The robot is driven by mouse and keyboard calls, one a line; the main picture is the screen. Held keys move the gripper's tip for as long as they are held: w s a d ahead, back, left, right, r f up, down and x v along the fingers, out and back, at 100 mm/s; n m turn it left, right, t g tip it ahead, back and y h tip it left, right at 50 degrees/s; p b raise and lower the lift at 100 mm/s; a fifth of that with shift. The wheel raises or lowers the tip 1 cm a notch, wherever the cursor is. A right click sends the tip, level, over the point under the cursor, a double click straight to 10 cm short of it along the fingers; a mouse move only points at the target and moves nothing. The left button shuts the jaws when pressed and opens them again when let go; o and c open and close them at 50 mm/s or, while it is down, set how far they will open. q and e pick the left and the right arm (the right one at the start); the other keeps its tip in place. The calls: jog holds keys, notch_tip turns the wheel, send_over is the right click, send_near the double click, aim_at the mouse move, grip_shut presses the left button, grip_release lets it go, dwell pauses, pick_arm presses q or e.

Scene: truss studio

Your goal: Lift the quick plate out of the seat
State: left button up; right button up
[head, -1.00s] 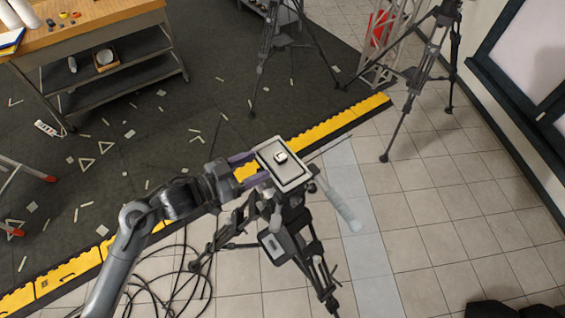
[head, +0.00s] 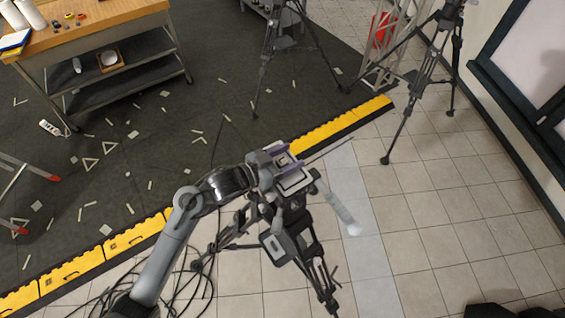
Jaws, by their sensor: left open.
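The quick plate (head: 296,185) is a pale grey square with a darker middle, in the seat on top of the tripod head (head: 293,216). My left gripper (head: 284,160) is over the plate, its purple fingers open, one on each side of the plate's small raised middle. The hand and fingers hide much of the plate. I cannot tell whether the fingers touch it. The right gripper does not show.
Black cables (head: 185,282) lie on the floor at left. A yellow-and-black ramp strip (head: 345,122) crosses behind. Other tripods (head: 425,85) stand farther back, and a wooden workbench (head: 95,28) is at upper left.

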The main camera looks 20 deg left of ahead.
pick_arm(q)
jog(key=shift+d+f, duration=0.1)
jog(key=c, duration=1.1)
